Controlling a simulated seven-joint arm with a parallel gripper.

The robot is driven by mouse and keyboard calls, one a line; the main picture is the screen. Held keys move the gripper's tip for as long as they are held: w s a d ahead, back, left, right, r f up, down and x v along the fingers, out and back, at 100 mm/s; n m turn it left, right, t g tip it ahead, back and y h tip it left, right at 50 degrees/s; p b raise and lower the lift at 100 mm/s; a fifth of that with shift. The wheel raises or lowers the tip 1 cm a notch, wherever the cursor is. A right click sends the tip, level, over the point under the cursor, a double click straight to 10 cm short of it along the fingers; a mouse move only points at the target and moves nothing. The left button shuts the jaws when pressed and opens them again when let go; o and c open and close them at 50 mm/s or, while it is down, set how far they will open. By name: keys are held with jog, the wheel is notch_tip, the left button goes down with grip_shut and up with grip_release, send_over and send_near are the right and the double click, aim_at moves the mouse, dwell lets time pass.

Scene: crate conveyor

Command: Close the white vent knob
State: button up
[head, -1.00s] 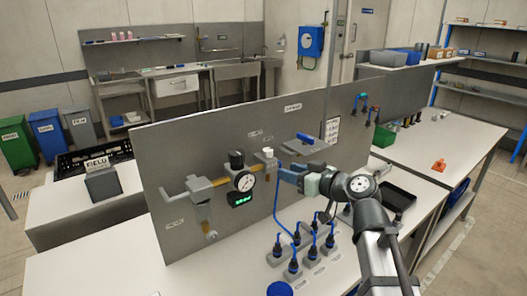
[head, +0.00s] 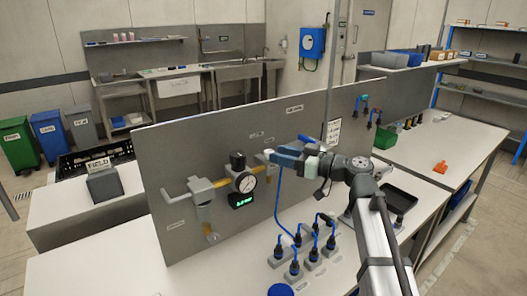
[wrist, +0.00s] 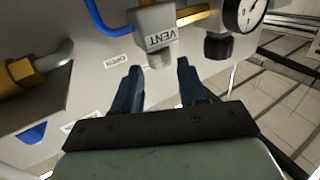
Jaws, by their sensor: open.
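The vent fitting (wrist: 156,28), a pale block lettered VENT, shows at the top of the wrist view. Its ridged pale knob (wrist: 159,60) points toward my gripper. My gripper (wrist: 158,78) is open, with one blue finger on each side of the knob's line. The knob's end sits about level with the fingertips, and I see gaps on both sides. In the head view my gripper (head: 272,156) is at the panel, right of the gauge, and largely hides the vent fitting there.
A round pressure gauge (head: 243,182) and a black knob (head: 237,159) sit left of the vent on the grey panel (head: 165,160). A blue hose (head: 278,205) hangs to several plugs (head: 303,250) on the bench. A black tray (head: 398,198) lies right of my arm.

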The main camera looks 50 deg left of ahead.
aim_at(263, 159)
jog(key=shift+x, duration=3.1)
jog(key=c, duration=0.7)
jog(key=shift+o, duration=0.2)
jog(key=shift+n+g+h, duration=0.4)
jog(key=shift+n+g, duration=0.1)
jog(key=shift+g, duration=0.2)
jog(key=shift+s+n+g, duration=0.1)
jog(key=shift+n+g, duration=0.2)
jog(key=shift+g, duration=0.1)
jog(key=o, duration=0.7)
jog(key=shift+c, duration=0.2)
